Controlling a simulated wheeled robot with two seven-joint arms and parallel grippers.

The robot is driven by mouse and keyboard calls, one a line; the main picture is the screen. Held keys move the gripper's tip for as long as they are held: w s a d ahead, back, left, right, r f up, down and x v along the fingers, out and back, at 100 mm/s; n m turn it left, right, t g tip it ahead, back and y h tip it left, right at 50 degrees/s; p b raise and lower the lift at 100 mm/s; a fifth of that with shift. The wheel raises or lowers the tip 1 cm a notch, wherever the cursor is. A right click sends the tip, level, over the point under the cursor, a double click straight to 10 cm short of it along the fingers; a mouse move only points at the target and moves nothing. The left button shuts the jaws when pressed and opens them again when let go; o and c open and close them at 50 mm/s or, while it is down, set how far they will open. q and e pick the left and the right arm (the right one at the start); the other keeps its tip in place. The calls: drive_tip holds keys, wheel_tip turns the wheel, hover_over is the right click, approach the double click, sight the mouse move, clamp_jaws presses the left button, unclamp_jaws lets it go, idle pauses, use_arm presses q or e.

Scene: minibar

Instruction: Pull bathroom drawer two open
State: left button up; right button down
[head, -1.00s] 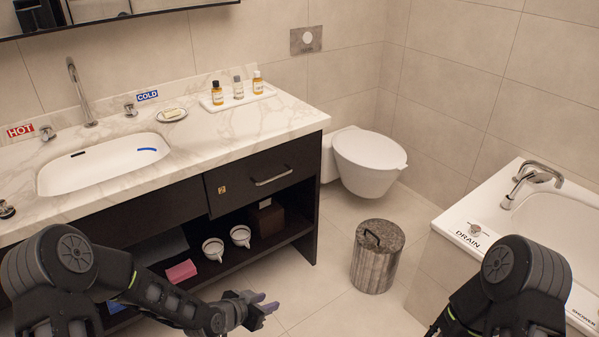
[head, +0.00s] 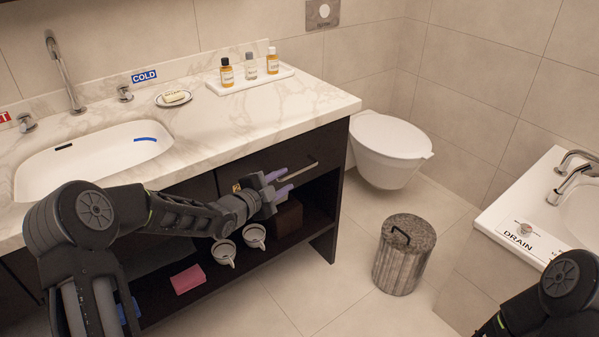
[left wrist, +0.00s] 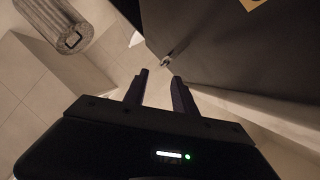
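The dark drawer (head: 325,154) under the marble counter is closed, with a silver bar handle (head: 301,168) across its front. A small orange label shows on the drawer front in the left wrist view (left wrist: 252,4). My left gripper (head: 282,182) is in front of the drawer, its two purple-grey fingers parted and pointing right, close to the handle. In the left wrist view the fingers (left wrist: 158,85) are open with nothing between them, and the handle (left wrist: 168,60) lies just beyond their tips. My right gripper is not in view; only part of the right arm shows.
Below the drawer, an open shelf (head: 215,279) holds two white cups (head: 224,251), a pink block (head: 187,279) and a dark box (head: 288,216). A toilet (head: 391,145) and a round lidded bin (head: 404,255) stand to the right. The floor (head: 320,270) before the cabinet is clear.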

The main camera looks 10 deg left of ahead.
sight(295, 174)
use_arm(q)
drive_tip(key=shift+w, duration=0.1)
drive_tip(key=x, duration=0.7)
drive_tip(key=shift+w+d+f, duration=0.1)
drive_tip(key=shift+w+f, duration=0.1)
drive_tip(key=shift+w, duration=0.1)
drive_tip(key=shift+c, duration=0.5)
clamp_jaws()
idle(0.7)
